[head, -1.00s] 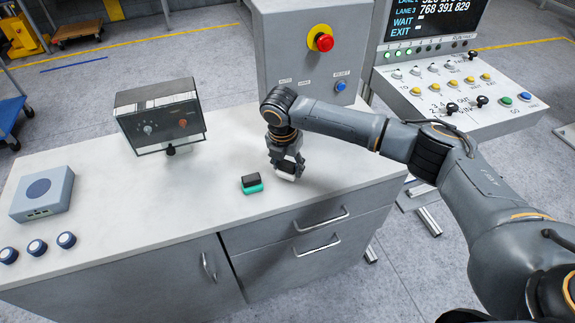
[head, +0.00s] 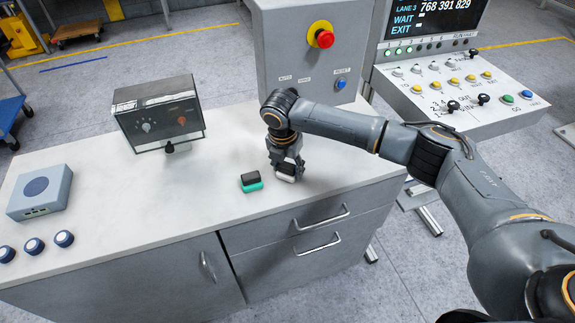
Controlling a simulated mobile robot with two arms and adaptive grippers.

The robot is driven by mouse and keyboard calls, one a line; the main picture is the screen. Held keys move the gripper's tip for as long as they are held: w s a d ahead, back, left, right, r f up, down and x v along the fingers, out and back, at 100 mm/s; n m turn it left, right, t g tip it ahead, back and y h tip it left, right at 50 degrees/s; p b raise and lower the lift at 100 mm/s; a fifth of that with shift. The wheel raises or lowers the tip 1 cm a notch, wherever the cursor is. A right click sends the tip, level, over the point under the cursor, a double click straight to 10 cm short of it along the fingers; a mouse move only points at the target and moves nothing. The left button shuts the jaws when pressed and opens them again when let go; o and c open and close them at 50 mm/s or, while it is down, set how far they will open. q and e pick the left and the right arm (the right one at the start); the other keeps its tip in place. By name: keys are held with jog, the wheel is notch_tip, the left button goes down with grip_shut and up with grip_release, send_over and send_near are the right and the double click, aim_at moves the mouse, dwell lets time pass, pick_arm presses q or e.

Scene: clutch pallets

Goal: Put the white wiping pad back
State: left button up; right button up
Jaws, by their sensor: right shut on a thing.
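The white wiping pad (head: 286,178) is at the tips of my right gripper (head: 286,170), low over the white counter (head: 205,210). The gripper points down and is shut on the pad. The fingers cover part of the pad, and I cannot tell whether it touches the counter. A pad with a dark top and a teal-green base (head: 252,186) lies on the counter just left of the gripper, apart from it. My left gripper is not in view.
A clear-fronted box with knobs (head: 160,120) stands behind left. A grey cabinet with a red emergency button (head: 320,38) rises behind my right gripper. The counter's middle is clear.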

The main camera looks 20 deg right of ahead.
jog(key=o, duration=1.1)
notch_tip(320, 180, up, 12)
jog(key=s+a, duration=0.1)
jog(key=shift+s+a, duration=0.15)
